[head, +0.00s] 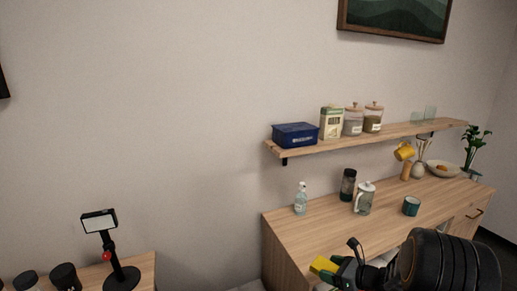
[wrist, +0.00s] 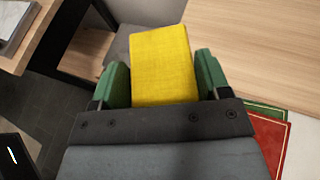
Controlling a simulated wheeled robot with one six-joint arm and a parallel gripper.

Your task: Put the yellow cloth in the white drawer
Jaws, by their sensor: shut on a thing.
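The yellow cloth (wrist: 162,62) is a folded block between the two green fingers of my gripper (wrist: 163,78) in the wrist view. My gripper is shut on it and holds it up. In the head view the yellow cloth (head: 322,264) shows at the tip of my gripper (head: 330,268), in front of the wooden cabinet's near edge. I cannot make out the white drawer for certain. A pale area at the lower right of the wrist view, beside flat red (wrist: 272,143) and green-edged pieces, is partly hidden by my gripper.
The wooden cabinet (head: 320,222) bears a spray bottle (head: 300,202), a dark jar (head: 348,185), a glass press (head: 364,198) and a teal mug (head: 411,206). A wall shelf (head: 380,136) holds a blue box (head: 295,134) and jars. A phone stand (head: 108,245) is on a table at left.

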